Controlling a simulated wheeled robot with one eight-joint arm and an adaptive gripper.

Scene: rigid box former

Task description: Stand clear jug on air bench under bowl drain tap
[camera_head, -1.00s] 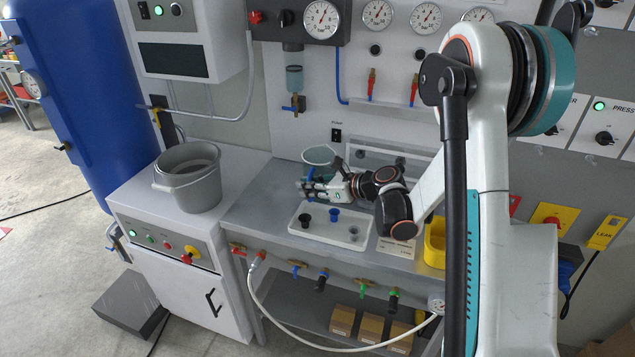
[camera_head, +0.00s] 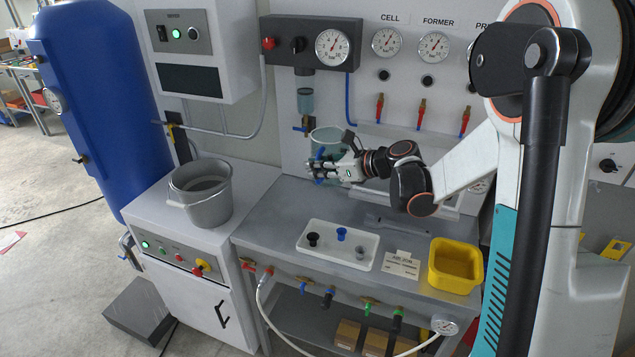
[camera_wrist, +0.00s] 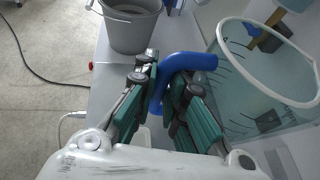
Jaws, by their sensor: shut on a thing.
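The clear jug (camera_head: 327,139) has a white rim and a blue handle. In the wrist view the jug (camera_wrist: 250,85) is on the right, and my gripper (camera_wrist: 165,88) is shut on its blue handle (camera_wrist: 192,62). In the head view my gripper (camera_head: 318,170) is in front of the jug and hides its lower part. The jug looks upright above the rear of the air bench (camera_head: 285,200); whether its base touches cannot be told. The clear bowl (camera_head: 305,101) with its drain tap (camera_head: 304,128) is on the panel just above and left of the jug.
A grey bucket (camera_head: 205,205) stands on the cabinet to the left. A white tray (camera_head: 318,246) with small cups, a sign (camera_head: 402,262) and a yellow bin (camera_head: 455,275) sit along the bench front. A blue hose (camera_head: 349,105) hangs right of the bowl.

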